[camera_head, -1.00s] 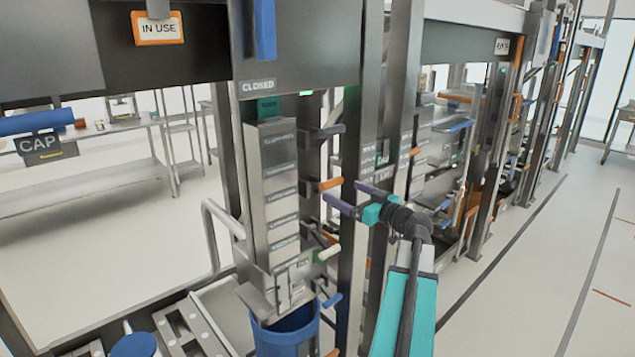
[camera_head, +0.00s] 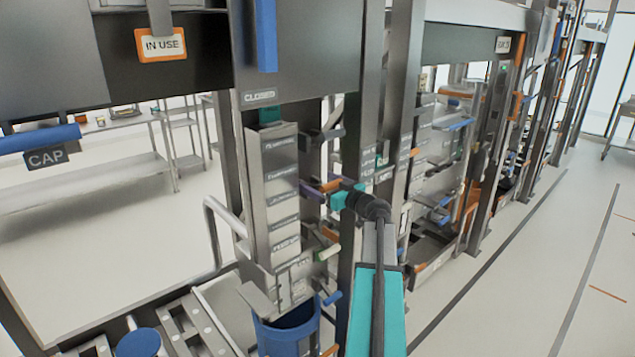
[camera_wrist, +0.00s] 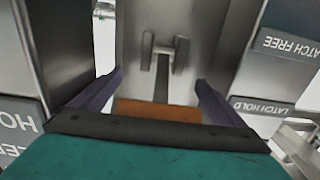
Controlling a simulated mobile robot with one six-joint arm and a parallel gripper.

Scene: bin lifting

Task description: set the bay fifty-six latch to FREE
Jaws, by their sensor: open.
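An orange latch handle (camera_head: 329,186) sticks out from the post beside the tall grey labelled stack. In the wrist view the orange handle (camera_wrist: 158,110) lies between my two purple fingers, roughly level with a LATCH HOLD plate (camera_wrist: 262,112). A LATCH FREE plate (camera_wrist: 287,44) sits farther up in that view. A slot with a grey double knob (camera_wrist: 165,52) is above the handle. My gripper (camera_head: 316,190) is open around the handle; it also shows in the wrist view (camera_wrist: 158,85). Contact cannot be told. No bay number is readable.
A CLOSED sign (camera_head: 260,96) is above the stack, and a blue bin (camera_head: 287,330) is beneath it. Other levers and grey posts (camera_head: 357,230) crowd my gripper. An IN USE sign (camera_head: 161,44) hangs at the upper left. The floor at the right (camera_head: 530,270) is clear.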

